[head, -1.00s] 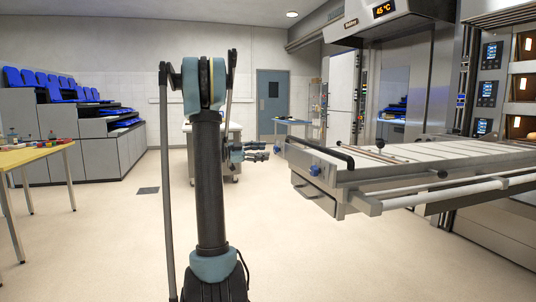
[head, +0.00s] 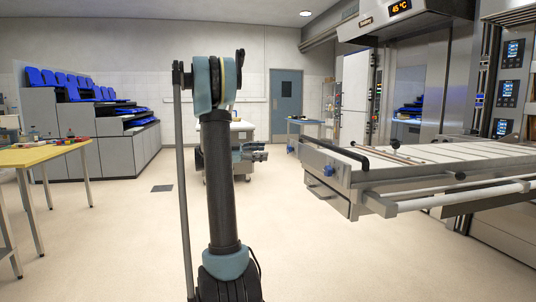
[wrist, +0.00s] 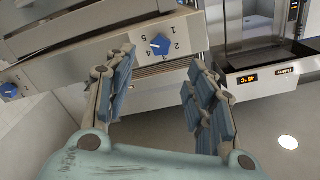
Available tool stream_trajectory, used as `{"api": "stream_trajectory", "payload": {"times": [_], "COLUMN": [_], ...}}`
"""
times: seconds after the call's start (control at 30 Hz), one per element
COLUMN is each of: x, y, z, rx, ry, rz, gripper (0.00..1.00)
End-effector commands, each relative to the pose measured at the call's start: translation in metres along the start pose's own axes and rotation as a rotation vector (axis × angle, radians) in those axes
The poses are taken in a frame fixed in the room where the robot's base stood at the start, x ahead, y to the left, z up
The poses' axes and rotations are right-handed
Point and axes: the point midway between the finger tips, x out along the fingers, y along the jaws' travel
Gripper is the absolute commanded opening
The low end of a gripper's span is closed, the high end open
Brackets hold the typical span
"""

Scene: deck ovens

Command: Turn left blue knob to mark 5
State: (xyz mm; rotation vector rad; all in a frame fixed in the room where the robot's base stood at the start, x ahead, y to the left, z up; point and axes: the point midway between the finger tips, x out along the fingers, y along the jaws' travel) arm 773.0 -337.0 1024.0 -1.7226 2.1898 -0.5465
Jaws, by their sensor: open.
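A blue knob (wrist: 159,44) sits on the grey front panel in the wrist view, with printed numbers around it. Which number it points at is too small to tell. A second blue knob (wrist: 8,91) shows at the left edge of that view. In the head view one blue knob (head: 328,170) shows on the end of the steel loader (head: 345,183). My gripper (wrist: 160,60) is open and empty, its fingers spread to either side of the nearer knob in the picture. Contact cannot be seen. In the head view my gripper (head: 262,152) is partly behind my arm, left of the loader.
The loader's black handle (head: 335,154) and long rail (head: 455,196) stick out at the right. A yellow table (head: 40,154) stands at the left, and a white cart (head: 240,130) stands behind my arm. The floor between is clear.

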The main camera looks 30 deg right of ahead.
Motion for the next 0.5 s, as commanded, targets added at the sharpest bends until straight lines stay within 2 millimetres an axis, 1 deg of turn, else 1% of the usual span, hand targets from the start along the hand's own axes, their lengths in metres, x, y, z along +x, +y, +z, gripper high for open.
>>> {"api": "stream_trajectory", "payload": {"times": [0.17,0.5], "x": [-0.005,-0.017], "y": [-0.001,-0.002], "z": [0.000,-0.001], "rx": [-0.232,-0.850], "ry": [0.000,0.001], "rz": [0.000,-0.002], "gripper": [0.50,0.50]}}
